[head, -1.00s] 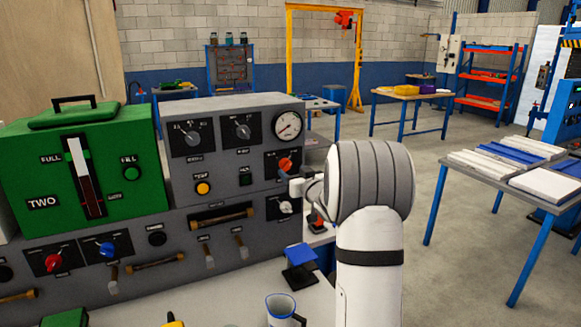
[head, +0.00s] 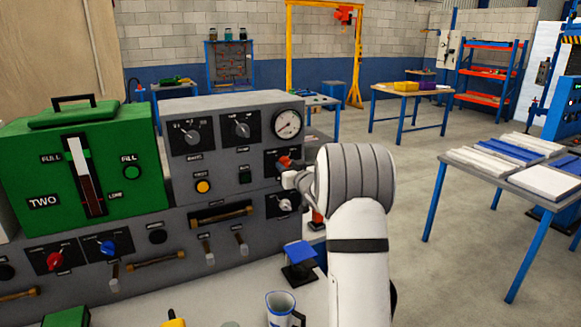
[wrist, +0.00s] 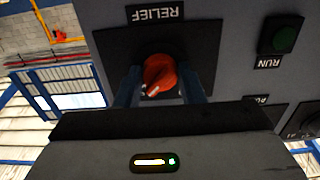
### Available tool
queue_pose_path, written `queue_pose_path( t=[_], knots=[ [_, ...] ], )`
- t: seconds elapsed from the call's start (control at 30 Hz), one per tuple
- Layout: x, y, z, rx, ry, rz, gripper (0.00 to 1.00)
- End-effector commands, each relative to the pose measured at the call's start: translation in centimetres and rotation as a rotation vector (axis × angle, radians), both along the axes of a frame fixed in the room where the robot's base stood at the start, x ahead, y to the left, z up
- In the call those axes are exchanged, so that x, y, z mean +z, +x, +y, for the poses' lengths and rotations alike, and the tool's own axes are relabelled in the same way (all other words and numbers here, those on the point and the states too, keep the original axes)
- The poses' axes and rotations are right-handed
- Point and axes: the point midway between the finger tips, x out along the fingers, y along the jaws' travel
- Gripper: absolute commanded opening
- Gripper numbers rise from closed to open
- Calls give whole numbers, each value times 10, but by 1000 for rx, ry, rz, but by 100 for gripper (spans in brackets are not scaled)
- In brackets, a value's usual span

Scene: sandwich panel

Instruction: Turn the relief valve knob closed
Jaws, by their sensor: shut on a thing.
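The relief valve knob (wrist: 159,73) is orange-red with a white pointer mark, on a dark plate under an upside-down "RELIEF" label in the wrist view. My gripper (wrist: 161,88) has one blue-grey finger on each side of the knob and is shut on it. In the head view the knob (head: 285,161) shows on the right of the grey panel, below the round gauge. My gripper (head: 290,178) is at the knob there, mostly hidden by my white wrist.
A green "RUN" button (wrist: 281,39) is beside the relief plate. A lower selector knob (head: 285,204) is just below my gripper. A blue-topped stand (head: 300,258) and a mug (head: 281,308) are on the bench near my arm. Open floor lies right of the panel.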

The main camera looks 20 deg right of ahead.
Motion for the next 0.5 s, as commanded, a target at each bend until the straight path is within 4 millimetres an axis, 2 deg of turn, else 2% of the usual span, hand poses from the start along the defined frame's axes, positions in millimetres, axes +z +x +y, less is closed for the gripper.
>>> queue_pose_path(
  t=[0.03,0.17,0.2,0.5],
  knots=[
    [0,0,0,0,0,0,23],
    [0,0,0,0,0,0,12],
    [0,0,-11,-2,-1,0,12],
    [-2,0,-2,-4,-50,-4,12]
  ],
)
